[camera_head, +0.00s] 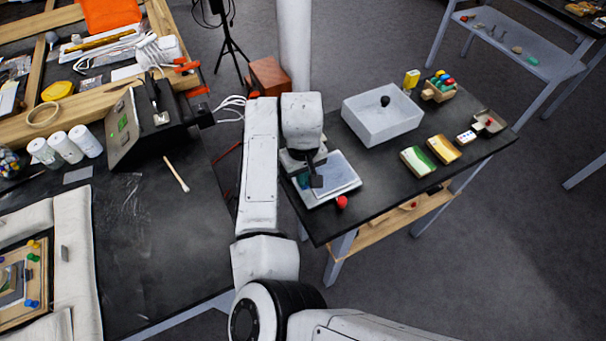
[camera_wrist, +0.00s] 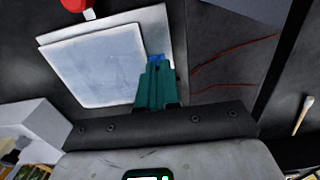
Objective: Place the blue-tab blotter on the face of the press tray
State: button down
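The blue-tab blotter is a pale, nearly square sheet (camera_head: 338,172) at the left end of the right-hand table, also seen in the wrist view (camera_wrist: 92,68). It lies over the face of the grey press tray (camera_head: 352,191), whose edge shows around it in the wrist view (camera_wrist: 152,22). My gripper (camera_wrist: 157,66) has its teal fingers close together at the sheet's edge, with the blue tab (camera_wrist: 156,58) between their tips. In the head view my gripper (camera_head: 316,181) is partly hidden by my wrist. I cannot tell whether the sheet touches the tray all over.
A red knob (camera_head: 342,202) sits at the tray's near edge. The table's near middle is clear.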

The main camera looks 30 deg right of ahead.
jog(key=c, duration=1.4)
grip_release()
jog(key=shift+f, duration=0.1)
jog(key=shift+o, duration=0.2)
notch_tip(320, 180, up, 12)
jog(key=b, duration=0.1)
jog(key=shift+b, duration=0.4)
